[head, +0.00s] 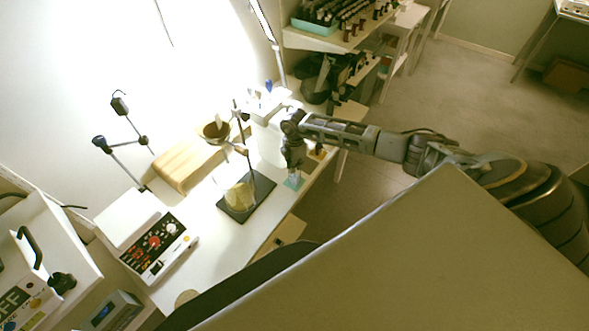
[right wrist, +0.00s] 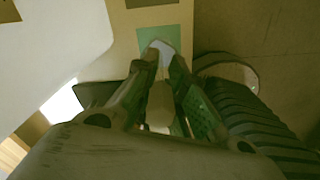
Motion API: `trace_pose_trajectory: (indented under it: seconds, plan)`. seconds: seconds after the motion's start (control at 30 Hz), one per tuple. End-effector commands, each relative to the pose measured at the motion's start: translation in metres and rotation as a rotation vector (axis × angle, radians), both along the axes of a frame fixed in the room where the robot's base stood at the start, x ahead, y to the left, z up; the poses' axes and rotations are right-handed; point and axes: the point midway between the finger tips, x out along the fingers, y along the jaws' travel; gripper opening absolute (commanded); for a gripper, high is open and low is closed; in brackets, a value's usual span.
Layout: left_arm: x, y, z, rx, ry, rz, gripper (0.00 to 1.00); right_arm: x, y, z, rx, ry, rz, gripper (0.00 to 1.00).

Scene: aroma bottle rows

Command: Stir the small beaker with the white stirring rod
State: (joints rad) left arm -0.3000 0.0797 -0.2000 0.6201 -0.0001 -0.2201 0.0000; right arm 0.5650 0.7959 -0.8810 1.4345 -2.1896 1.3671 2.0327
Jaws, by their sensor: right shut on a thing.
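My right gripper (head: 293,158) points down over the near right end of the white bench. In the right wrist view, its two fingers (right wrist: 160,62) are closed around a pale, narrow thing, which appears to be the white stirring rod (right wrist: 160,105); the fingers hide much of it. A small clear beaker (head: 295,176) shows faintly just below the gripper, on a green square (head: 292,185). I cannot tell whether the rod reaches inside it. My left gripper is not in view.
A larger beaker with yellowish contents (head: 240,196) stands on a dark stand base (head: 260,190), left of my gripper. A brown bowl (head: 214,131), wooden block (head: 190,163) and control box (head: 158,245) are further left. A white container (head: 265,140) stands close beside the gripper.

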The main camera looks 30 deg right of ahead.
Motion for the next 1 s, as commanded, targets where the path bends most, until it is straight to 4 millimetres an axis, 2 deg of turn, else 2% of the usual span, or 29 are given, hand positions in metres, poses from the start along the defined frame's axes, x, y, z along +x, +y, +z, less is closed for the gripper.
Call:
trace_pose_trajectory:
  seconds: [1.0]
  plan:
    - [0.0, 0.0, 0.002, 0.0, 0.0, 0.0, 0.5, 0.0, -0.001, 0.05, 0.0, -0.001, 0.0, 0.0]
